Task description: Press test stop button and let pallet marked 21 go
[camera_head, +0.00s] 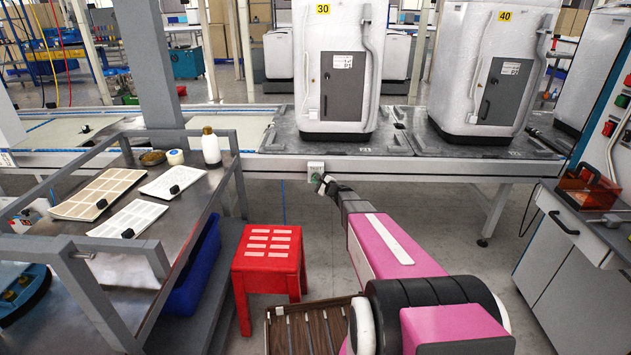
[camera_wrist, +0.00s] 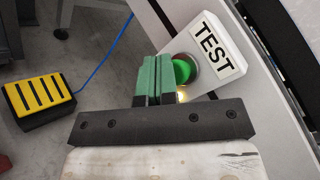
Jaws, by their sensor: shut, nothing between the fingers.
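The green button (camera_wrist: 183,70) sits in a metal ring on a pale box labelled TEST (camera_wrist: 212,42). The box also shows in the head view (camera_head: 316,168), on the front rail of the conveyor. My gripper (camera_wrist: 157,58) has its green fingers shut together, with nothing between them. Their tips are right beside the button, overlapping its left edge in the wrist view; I cannot tell whether they touch it. My gripper (camera_head: 325,184) is just below and right of the box in the head view. Two dark pallets, the middle one (camera_head: 285,140) and the right one (camera_head: 535,145), carry white machines; their small markings are unreadable.
The machines are tagged 30 (camera_head: 322,9) and 40 (camera_head: 505,16). A red stool (camera_head: 268,262) and a metal cart (camera_head: 185,210) stand left of my arm. A grey cabinet (camera_head: 570,235) with a red box (camera_head: 588,190) is at right. A yellow-black block (camera_wrist: 38,98) lies left in the wrist view.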

